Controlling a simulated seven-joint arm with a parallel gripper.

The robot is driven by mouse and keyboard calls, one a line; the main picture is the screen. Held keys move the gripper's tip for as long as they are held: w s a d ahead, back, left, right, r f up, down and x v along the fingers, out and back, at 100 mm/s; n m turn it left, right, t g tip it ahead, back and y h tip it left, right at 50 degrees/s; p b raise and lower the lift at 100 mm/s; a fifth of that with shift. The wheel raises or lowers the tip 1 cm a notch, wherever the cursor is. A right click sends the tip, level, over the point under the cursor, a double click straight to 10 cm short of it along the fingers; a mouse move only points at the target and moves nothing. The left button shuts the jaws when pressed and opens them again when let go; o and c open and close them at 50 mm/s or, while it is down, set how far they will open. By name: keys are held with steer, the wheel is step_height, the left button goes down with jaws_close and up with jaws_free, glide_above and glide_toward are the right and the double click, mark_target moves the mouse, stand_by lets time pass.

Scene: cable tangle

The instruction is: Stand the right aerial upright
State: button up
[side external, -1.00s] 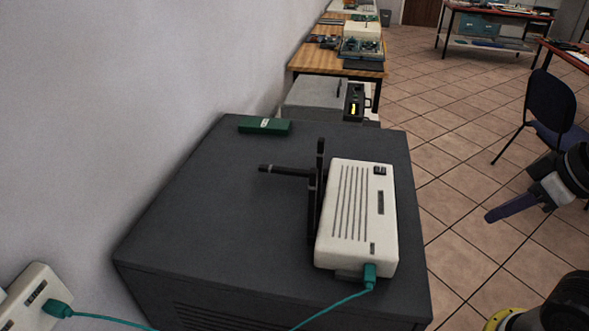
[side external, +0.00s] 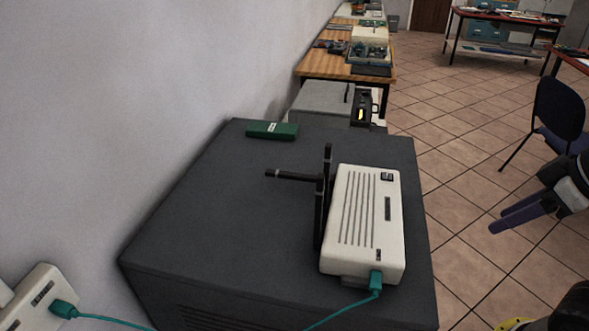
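A white router box (side external: 362,225) with slots in its top lies on the dark cabinet. Black aerials are on its left side. One aerial (side external: 292,175) sticks out sideways to the left, roughly level. Another black aerial (side external: 328,158) rises at the far end, and a further black piece (side external: 319,215) stands against the near part of that side. Which one is the right aerial is not clear from this angle. My gripper (side external: 497,221) is at the right edge, well apart from the router, over the floor side. Its purple fingers point left and overlap in view, so their gap is unclear.
The dark cabinet top (side external: 215,215) has free room left of the router. A green block (side external: 272,131) lies near its far edge. A teal cable (side external: 345,301) runs from the router's near end toward a white wall box (side external: 40,298). The wall borders the left.

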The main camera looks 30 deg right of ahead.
steer(key=shift+o, duration=0.4)
steer(key=w+a+r+n+y, duration=0.1)
steer(key=w+a+r+n, duration=0.1)
steer(key=w+r, duration=0.7)
steer(key=shift+w+a+r+n+t, duration=0.25)
steer(key=shift+w+r+n+t, duration=0.1)
steer(key=shift+r+n, duration=0.45)
steer(key=w+a+r+n+y, duration=0.1)
steer(key=w+a+r+n, duration=0.15)
steer(key=w, duration=0.75)
steer(key=n+g+y, duration=0.1)
steer(key=n+g, duration=0.1)
steer(key=g, duration=0.1)
glide_above(285, 173)
steer(key=s+d, duration=0.4)
steer(key=d, duration=0.1)
step_height(285, 173, down, 9)
steer(key=x, duration=1.3)
steer(key=shift+s+a+f, duration=0.1)
steer(key=shift+a+f, duration=0.25)
steer(key=shift+a, duration=0.05)
jaws_close()
